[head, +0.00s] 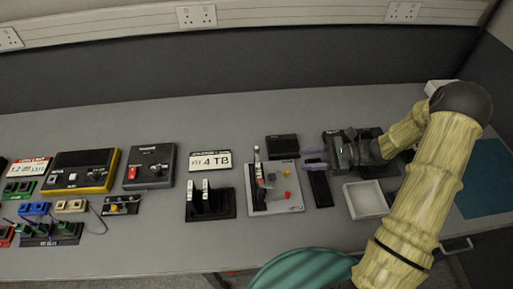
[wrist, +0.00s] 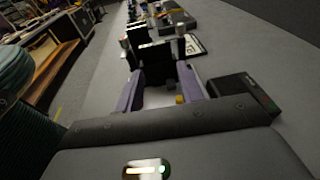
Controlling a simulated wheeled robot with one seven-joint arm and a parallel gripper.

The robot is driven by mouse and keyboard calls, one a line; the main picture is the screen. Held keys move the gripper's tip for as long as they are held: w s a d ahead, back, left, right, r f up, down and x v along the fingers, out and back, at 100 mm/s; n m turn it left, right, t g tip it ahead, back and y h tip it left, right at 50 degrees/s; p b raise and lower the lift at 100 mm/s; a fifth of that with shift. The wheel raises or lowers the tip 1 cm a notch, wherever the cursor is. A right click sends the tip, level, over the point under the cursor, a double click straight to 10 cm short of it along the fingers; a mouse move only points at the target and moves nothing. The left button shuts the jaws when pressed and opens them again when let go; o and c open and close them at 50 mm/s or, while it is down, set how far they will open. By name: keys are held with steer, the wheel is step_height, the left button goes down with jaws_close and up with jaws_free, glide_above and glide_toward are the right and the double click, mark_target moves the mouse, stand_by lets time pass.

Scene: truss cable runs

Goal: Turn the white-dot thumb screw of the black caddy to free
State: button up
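My gripper (head: 305,158) is above the right part of the bench, pointing left. Its two purple fingers stand apart with nothing seen between them; they also show in the wrist view (wrist: 160,92). Two upright black pieces with white tops (head: 206,197) stand in a black base left of the grey plate, and dark upright pieces show ahead of the fingers in the wrist view (wrist: 155,55). I cannot tell which dark piece is the black caddy. No white-dot thumb screw can be made out.
A grey plate (head: 288,201) with a lever and red knobs lies below and left of the fingers. A black box (head: 282,147) sits behind it. A white tray (head: 366,200) is in front of the arm. A "4 TB" sign (head: 210,161) stands behind the upright pieces.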

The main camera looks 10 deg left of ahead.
mark_target(256, 147)
steer(key=w+m+t+y, duration=0.1)
steer(key=w+d+m+t+y, duration=0.1)
steer(key=shift+w+f, duration=0.15)
steer(key=shift+w, duration=0.2)
steer(key=shift+a, duration=0.1)
steer(key=a+p, duration=0.1)
steer(key=a, duration=0.4)
steer(key=a+p, duration=0.1)
steer(key=a, duration=0.5)
steer(key=a+p, duration=0.1)
steer(key=a, duration=0.5)
steer(key=shift+s+a+p, duration=0.15)
steer(key=shift+s+p, duration=0.2)
steer(key=shift+p, duration=0.05)
steer(key=shift+c, duration=0.5)
jaws_close()
